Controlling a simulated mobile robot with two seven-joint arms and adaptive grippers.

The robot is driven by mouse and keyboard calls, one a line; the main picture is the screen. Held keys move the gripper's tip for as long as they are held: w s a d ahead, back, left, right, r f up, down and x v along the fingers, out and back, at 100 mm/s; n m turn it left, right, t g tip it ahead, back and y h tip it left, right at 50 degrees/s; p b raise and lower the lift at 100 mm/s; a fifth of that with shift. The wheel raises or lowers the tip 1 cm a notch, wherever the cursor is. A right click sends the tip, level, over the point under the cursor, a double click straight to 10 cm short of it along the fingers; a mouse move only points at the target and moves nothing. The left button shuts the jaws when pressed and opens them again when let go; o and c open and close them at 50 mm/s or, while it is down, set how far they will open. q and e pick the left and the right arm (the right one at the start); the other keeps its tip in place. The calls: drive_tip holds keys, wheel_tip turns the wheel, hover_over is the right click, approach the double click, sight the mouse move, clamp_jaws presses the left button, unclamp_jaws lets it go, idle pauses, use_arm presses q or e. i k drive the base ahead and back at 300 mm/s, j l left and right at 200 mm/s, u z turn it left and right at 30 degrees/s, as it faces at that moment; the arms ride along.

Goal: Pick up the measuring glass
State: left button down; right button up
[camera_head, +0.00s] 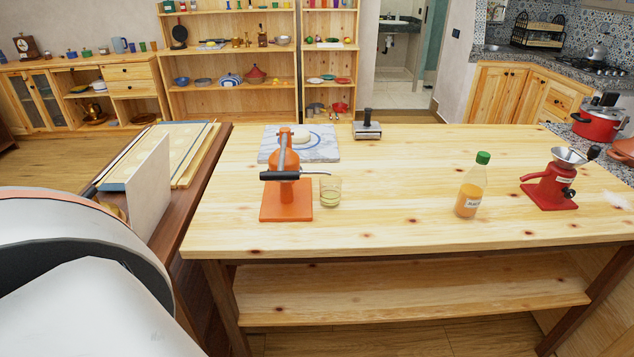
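A small clear glass (330,193), which looks like the measuring glass, stands upright on the wooden table (400,165). It has a little yellowish content at its bottom. I cannot read any markings on the glass. Neither of my grippers shows in the head view.
A bottle with a green cap (470,192) and a red grinder (553,186) stand to the right. A marble board (322,150) and a metal tool (366,129) lie behind the press. The table's front middle is clear. A brown side table (213,160) adjoins on the left.

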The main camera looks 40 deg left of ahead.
sight(330, 192)
drive_tip(key=u, duration=1.15)
